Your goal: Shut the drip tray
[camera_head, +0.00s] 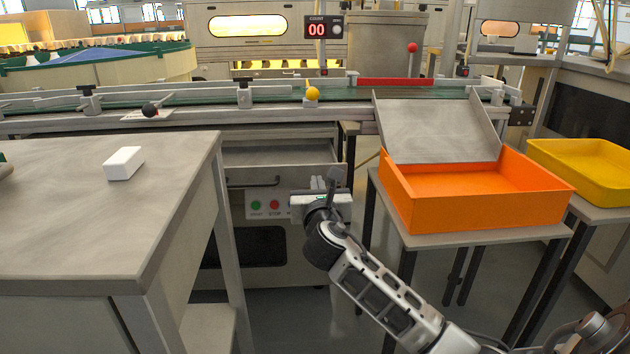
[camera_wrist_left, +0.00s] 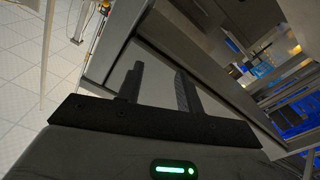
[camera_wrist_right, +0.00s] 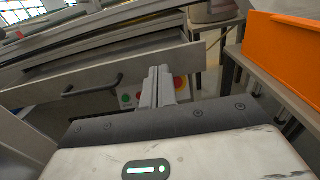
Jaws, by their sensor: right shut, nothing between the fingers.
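The grey metal drip tray (camera_head: 282,156) sits under the conveyor and is pulled out, with part of its inside showing. Its front has a dark bar handle (camera_head: 253,184), which also shows in the right wrist view (camera_wrist_right: 92,88). My right gripper (camera_head: 333,180) is shut and empty, with its fingers pointing at the right part of the tray front. In the right wrist view the right fingers (camera_wrist_right: 157,82) overlap the tray front (camera_wrist_right: 130,72); I cannot tell if they touch it. My left gripper (camera_wrist_left: 158,84) has its fingers apart and nothing between them.
An orange bin (camera_head: 470,205) stands on a stand to the right, beside a yellow bin (camera_head: 590,165). A grey table (camera_head: 90,230) with a white block (camera_head: 124,163) is at left. Green and red buttons (camera_head: 274,205) sit below the tray. The conveyor (camera_head: 220,108) runs above.

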